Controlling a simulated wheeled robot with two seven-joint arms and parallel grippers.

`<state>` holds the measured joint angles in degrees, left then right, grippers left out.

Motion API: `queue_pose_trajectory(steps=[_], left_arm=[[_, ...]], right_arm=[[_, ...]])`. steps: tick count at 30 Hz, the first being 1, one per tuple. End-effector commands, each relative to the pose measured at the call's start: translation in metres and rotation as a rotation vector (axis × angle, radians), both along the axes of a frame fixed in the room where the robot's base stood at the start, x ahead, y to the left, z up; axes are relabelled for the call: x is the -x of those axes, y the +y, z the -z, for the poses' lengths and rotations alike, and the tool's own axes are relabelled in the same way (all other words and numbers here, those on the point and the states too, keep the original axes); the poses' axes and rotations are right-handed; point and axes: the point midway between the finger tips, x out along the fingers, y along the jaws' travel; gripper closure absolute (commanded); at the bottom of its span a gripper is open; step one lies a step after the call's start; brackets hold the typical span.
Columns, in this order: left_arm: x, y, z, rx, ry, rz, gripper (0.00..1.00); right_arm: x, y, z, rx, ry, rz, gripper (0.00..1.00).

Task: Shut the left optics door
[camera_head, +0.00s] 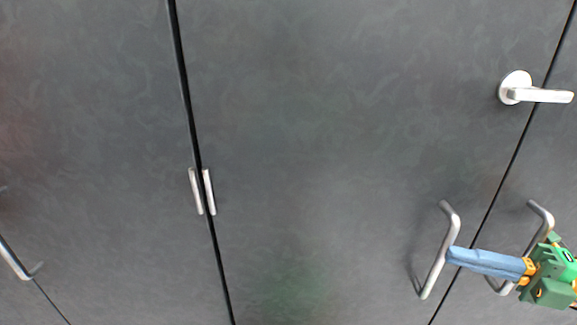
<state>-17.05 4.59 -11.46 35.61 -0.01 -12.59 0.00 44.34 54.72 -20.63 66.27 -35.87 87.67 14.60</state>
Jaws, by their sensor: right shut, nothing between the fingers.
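A wide dark grey door panel (330,130) fills the middle of the head view, with a bar handle (436,262) near its lower right edge. I cannot tell for certain which panel is the left optics door. My right gripper (450,256) comes in from the right, with a green body and blue fingers. Its fingers are shut and empty, and their tips overlap the bar handle in the picture; I cannot tell whether they touch it. My left gripper is not in view.
A second bar handle (543,218) is on the panel to the right, partly behind my right gripper. A lever handle (540,95) sits above. Two small pulls (209,192) flank a thicker dark seam (188,110) at left. Another handle (14,260) is at the far left.

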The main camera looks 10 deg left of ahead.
Motion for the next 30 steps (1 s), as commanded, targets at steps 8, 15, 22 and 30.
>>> queue_pose_trajectory(steps=[8, 15, 22, 30], left_arm=[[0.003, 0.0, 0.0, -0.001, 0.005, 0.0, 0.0], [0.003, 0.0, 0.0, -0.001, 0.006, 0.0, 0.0], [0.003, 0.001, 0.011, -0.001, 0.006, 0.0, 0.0], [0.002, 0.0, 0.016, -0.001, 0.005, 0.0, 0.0]], right_arm=[[-0.005, -0.003, -0.002, -0.006, -0.003, 0.024, 1.0], [-0.005, -0.003, -0.003, -0.006, -0.004, 0.025, 1.0], [0.008, -0.037, -0.002, -0.006, -0.012, 0.029, 1.0], [0.027, -0.074, -0.006, -0.005, -0.019, 0.011, 1.0]])
